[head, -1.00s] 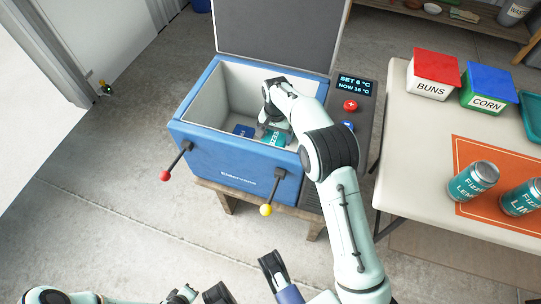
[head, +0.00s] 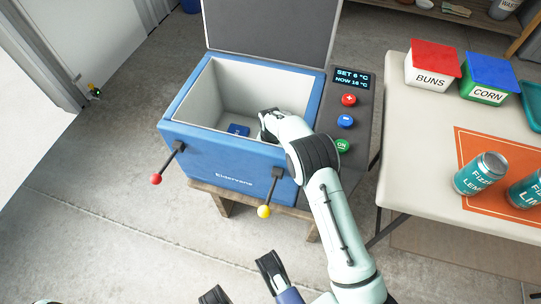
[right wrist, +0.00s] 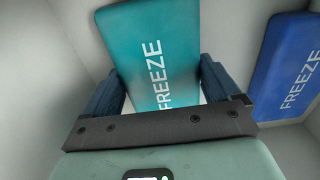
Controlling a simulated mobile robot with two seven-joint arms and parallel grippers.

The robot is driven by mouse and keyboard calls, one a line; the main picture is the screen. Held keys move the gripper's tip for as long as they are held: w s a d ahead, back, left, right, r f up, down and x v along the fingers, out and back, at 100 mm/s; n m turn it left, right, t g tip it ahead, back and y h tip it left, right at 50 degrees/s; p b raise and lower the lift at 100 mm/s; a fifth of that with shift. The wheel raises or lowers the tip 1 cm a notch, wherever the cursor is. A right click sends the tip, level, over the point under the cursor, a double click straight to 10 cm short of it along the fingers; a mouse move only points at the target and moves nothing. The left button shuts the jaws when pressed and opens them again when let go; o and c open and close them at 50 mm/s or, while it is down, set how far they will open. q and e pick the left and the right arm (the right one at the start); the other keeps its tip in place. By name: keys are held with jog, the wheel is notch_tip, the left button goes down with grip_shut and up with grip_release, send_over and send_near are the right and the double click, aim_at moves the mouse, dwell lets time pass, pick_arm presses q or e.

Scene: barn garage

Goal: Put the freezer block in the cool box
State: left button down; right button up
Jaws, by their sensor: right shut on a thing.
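The blue cool box (head: 228,165) stands open with its grey lid raised behind it. My right arm reaches over the front wall. My right gripper (right wrist: 160,95) is shut on a teal freezer block (right wrist: 152,45) marked FREEZE, inside the box. In the head view that block is hidden behind the arm and front wall. A dark blue freezer block (right wrist: 285,65) lies in the box to the right of it in the wrist view; it also shows in the head view (head: 238,130). My left gripper (head: 243,282) is open and empty in front of the box.
The control panel (head: 347,115) with red, blue and green buttons adjoins the box's right side. Red-knobbed (head: 156,179) and yellow-knobbed (head: 264,211) levers stick out in front. A table (head: 400,150) at right holds BUNS (head: 432,75) and CORN (head: 484,92) tubs and cans (head: 482,174).

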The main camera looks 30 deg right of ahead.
jog(key=o, duration=1.4)
jog(key=shift+f, duration=0.1)
jog(key=shift+c, duration=0.2)
pick_arm(q)
jog(key=shift+s+f, duration=0.1)
jog(key=shift+s, duration=0.1)
pick_arm(e)
jog(key=shift+r, duration=0.3)
pick_arm(q)
jog(key=w+r+t+p, duration=0.2)
jog(key=w+r+p, duration=0.1)
jog(key=w+r, duration=0.2)
jog(key=shift+w+d, duration=0.4)
jog(key=shift+w, duration=0.2)
pick_arm(e)
notch_tip(320, 180, up, 12)
jog(key=shift+f, duration=0.1)
